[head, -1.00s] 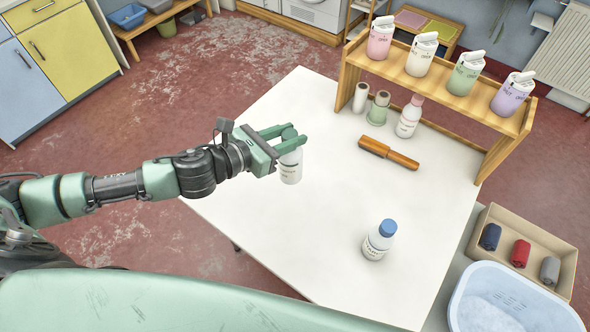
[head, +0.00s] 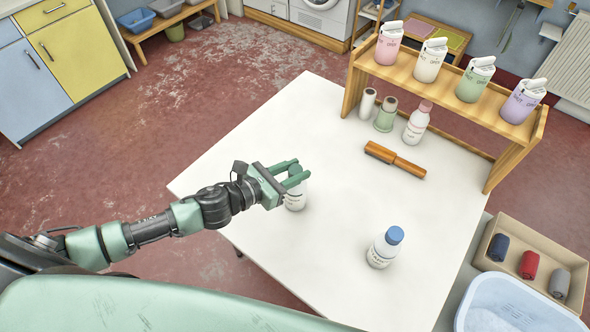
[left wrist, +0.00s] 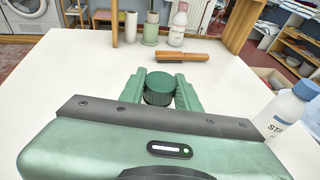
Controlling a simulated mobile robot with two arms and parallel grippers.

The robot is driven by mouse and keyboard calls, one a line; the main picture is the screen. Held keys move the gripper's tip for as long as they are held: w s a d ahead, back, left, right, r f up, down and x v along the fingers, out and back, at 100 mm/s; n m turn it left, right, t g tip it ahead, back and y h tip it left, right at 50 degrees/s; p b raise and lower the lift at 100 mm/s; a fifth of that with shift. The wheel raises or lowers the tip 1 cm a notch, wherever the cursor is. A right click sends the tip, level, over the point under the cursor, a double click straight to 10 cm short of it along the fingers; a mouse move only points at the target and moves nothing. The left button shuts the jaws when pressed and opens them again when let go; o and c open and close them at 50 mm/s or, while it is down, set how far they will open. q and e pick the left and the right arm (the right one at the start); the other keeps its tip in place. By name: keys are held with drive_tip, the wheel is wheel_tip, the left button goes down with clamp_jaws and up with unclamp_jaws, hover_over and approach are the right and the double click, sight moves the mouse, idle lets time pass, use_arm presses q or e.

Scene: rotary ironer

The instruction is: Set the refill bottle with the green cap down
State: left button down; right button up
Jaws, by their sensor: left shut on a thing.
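My left gripper (head: 293,174) is shut on the white refill bottle (head: 296,200), around its top, over the left part of the white table (head: 330,130). The bottle is upright. Its base is at or just above the tabletop; I cannot tell whether it touches. Its green cap (left wrist: 159,88) shows between the fingers in the left wrist view, and the fingers mostly hide it in the head view. My right gripper is not in view.
A blue-capped bottle (head: 385,247) stands to the right. A wooden-handled brush (head: 395,160) lies farther back, near a pink-capped bottle (head: 417,123) and two small cylinders by the shelf (head: 450,87). The table around the held bottle is clear.

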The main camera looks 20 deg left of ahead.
use_arm(q)
drive_tip(key=shift+f, duration=0.1)
drive_tip(key=shift+f, duration=0.15)
drive_tip(key=c, duration=1)
unclamp_jaws()
drive_tip(key=shift+r, duration=0.2)
drive_tip(key=shift+s+a, duration=0.1)
drive_tip(key=shift+s, duration=0.05)
drive_tip(key=shift+b+v, duration=1.7)
drive_tip(key=shift+v, duration=4.15)
drive_tip(key=shift+r, duration=0.15)
